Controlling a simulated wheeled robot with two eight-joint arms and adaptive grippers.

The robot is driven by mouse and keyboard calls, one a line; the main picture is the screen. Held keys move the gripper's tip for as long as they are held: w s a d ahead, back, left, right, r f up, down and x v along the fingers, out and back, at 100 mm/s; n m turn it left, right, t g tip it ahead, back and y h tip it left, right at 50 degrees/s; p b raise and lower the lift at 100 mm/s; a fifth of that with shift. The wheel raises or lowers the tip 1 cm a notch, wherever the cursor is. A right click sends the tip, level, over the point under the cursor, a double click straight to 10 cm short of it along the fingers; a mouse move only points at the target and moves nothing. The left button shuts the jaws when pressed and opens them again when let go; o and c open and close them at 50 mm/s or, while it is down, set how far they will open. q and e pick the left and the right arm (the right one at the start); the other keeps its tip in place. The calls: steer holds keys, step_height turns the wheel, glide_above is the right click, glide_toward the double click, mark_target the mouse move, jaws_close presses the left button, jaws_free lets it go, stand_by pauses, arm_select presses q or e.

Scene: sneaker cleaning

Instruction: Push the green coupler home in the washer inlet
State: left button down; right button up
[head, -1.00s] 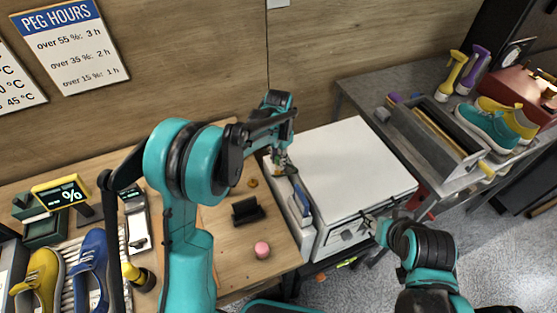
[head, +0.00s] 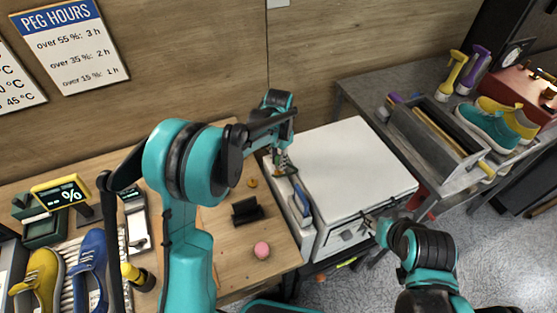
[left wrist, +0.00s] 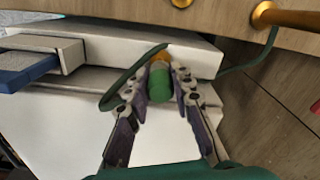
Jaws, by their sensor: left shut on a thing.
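The green coupler (left wrist: 160,84) is between the fingers of my left gripper (left wrist: 159,88), which is shut on it. A dark green hose (left wrist: 130,78) loops beside it. An orange-yellow fitting (left wrist: 161,58) shows just beyond the coupler at the washer's edge; I cannot tell how deep the coupler sits on it. The white washer (head: 345,165) stands right of the wooden bench, and my left gripper (head: 281,163) is low at its back left corner. My right gripper (head: 369,226) is by the washer's front; its jaw opening is unclear.
A blue drawer front (left wrist: 25,68) shows on the washer in the left wrist view. A brass tap (left wrist: 280,15) sticks out at the upper right. A black holder (head: 246,210) and a pink ball (head: 262,250) are on the bench. A grey caddy (head: 435,135) stands on the right table.

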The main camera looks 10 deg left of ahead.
arm_select(q)
steer(key=shift+f+b, duration=1.3)
steer(key=shift+f, duration=0.45)
steer(key=c, duration=1.2)
jaws_free()
steer(key=shift+r, duration=0.15)
step_height(320, 180, up, 12)
steer(key=shift+f, duration=0.1)
